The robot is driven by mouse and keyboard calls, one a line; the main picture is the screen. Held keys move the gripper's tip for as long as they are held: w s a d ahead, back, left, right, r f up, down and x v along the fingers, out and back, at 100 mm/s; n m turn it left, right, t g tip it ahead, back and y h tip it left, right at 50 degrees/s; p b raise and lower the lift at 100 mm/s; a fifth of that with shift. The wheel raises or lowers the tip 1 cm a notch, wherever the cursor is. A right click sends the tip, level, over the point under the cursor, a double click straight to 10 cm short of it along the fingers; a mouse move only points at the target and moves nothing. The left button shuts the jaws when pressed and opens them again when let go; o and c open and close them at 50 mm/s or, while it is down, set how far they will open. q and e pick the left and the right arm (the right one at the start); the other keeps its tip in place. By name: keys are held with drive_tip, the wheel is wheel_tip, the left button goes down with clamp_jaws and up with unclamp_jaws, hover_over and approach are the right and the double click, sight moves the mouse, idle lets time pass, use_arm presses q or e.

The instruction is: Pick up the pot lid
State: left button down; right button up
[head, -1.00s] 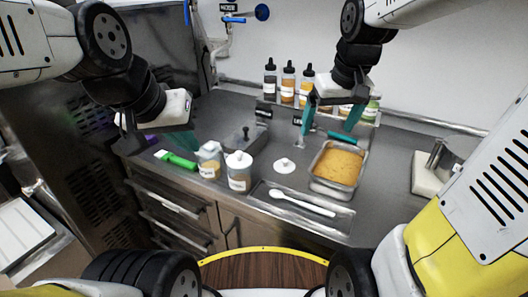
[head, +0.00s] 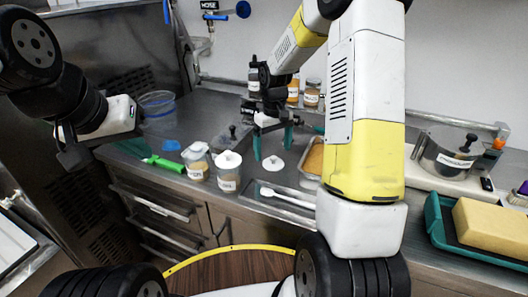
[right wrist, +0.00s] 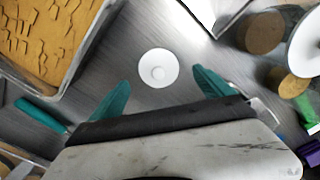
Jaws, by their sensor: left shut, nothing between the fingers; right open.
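The small round white lid with a central knob (head: 273,163) lies flat on the steel counter, left of the pan of yellow-brown food. It also shows in the right wrist view (right wrist: 157,68), ahead of and between my fingertips. My right gripper (head: 272,143) is open, with its teal fingers pointing down just above and behind the lid, not visibly touching it. In the right wrist view the open fingers (right wrist: 161,82) have only bare counter and the lid between them. My left gripper (head: 130,147) is shut and empty at the counter's left end, partly hidden by its own wrist.
A tray with a white spoon (head: 286,196) lies in front. The food pan (right wrist: 50,40) is close beside. A steel pot (head: 447,158) stands at right. Bottles line the back.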

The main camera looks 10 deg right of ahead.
sight(274, 157)
wheel_tip(274, 157, down, 4)
drive_tip(key=shift+d+r, duration=0.15)
drive_tip(key=c, duration=1.4)
drive_tip(key=shift+r, duration=0.15)
